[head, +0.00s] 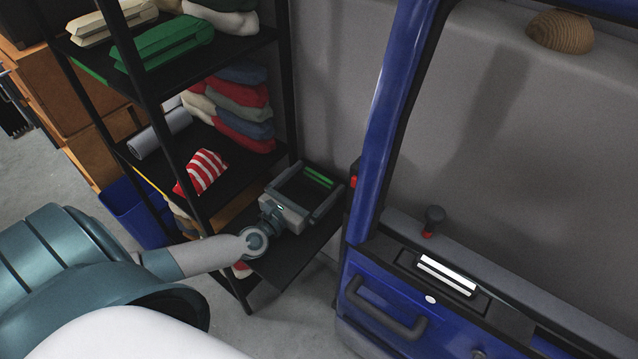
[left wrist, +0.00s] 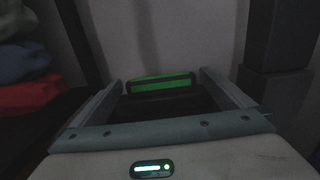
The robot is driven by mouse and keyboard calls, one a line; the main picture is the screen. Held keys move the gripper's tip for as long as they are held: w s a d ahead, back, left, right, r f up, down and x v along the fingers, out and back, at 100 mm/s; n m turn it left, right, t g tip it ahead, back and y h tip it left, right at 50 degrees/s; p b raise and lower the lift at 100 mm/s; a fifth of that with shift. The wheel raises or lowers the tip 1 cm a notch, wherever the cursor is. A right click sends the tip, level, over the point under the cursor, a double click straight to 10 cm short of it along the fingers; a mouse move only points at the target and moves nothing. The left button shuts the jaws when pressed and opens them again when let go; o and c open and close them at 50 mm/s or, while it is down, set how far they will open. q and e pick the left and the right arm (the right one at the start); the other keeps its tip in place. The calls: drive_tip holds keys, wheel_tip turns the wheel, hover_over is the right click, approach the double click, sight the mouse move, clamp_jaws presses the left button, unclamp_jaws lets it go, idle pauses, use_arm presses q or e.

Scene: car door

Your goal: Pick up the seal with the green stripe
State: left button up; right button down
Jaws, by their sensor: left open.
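The seal with the green stripe (head: 319,178) is a small dark bar on the black lower shelf of the rack, at the shelf's far end. It also shows in the left wrist view (left wrist: 160,84), lying crosswise. My left gripper (head: 316,182) is open over the shelf, with its fingers either side of the line to the seal. In the left wrist view the seal shows between the ends of the two fingers, with a gap to each side. I cannot tell how far in between them it is. My right gripper is not in view.
The black rack (head: 285,85) holds folded cloths and a red-striped cloth (head: 202,171). The blue car door (head: 372,110) stands close on the right, with a white-striped bar (head: 447,275) on it. A blue bin (head: 128,212) stands at the rack's left.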

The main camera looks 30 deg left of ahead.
sight(321, 175)
use_arm(q)
drive_tip(key=shift+w, duration=0.1)
drive_tip(key=shift+w+r, duration=0.1)
drive_tip(key=shift+w, duration=0.5)
drive_tip(key=w, duration=0.4)
drive_tip(key=shift+d, duration=0.2)
drive_tip(key=shift+w, duration=0.2)
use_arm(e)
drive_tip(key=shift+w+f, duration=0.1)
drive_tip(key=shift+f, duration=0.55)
use_arm(q)
drive_tip(key=c, duration=1)
